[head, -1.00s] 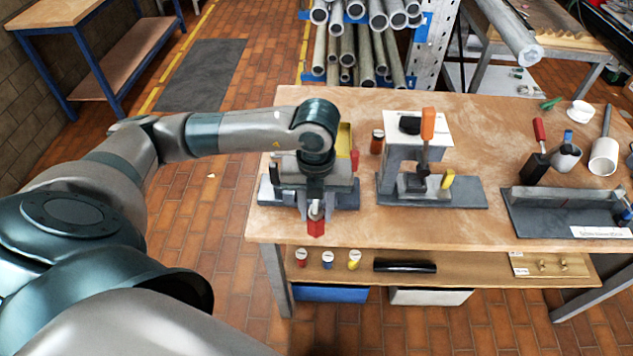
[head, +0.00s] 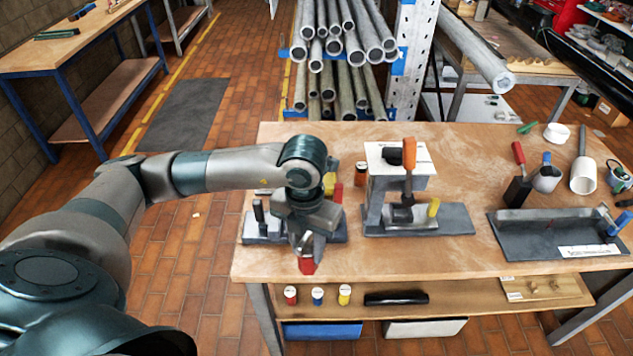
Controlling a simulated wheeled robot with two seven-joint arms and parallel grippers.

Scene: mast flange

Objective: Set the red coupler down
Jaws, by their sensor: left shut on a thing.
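My left gripper (head: 305,247) points down at the front left of the workbench (head: 440,258). It is shut on the red coupler (head: 306,265), whose lower part shows below the fingers near the bench's front edge. I cannot tell whether the coupler touches the bench top. The upper part of the coupler is hidden by the fingers. My right gripper is not in view.
Behind my gripper is a grey fixture base (head: 262,232), partly hidden. To the right stand a clamp fixture (head: 400,190) and a dark angled tray (head: 550,240). The shelf below holds small red, blue and yellow-marked pots (head: 317,296) and a black cylinder (head: 396,298).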

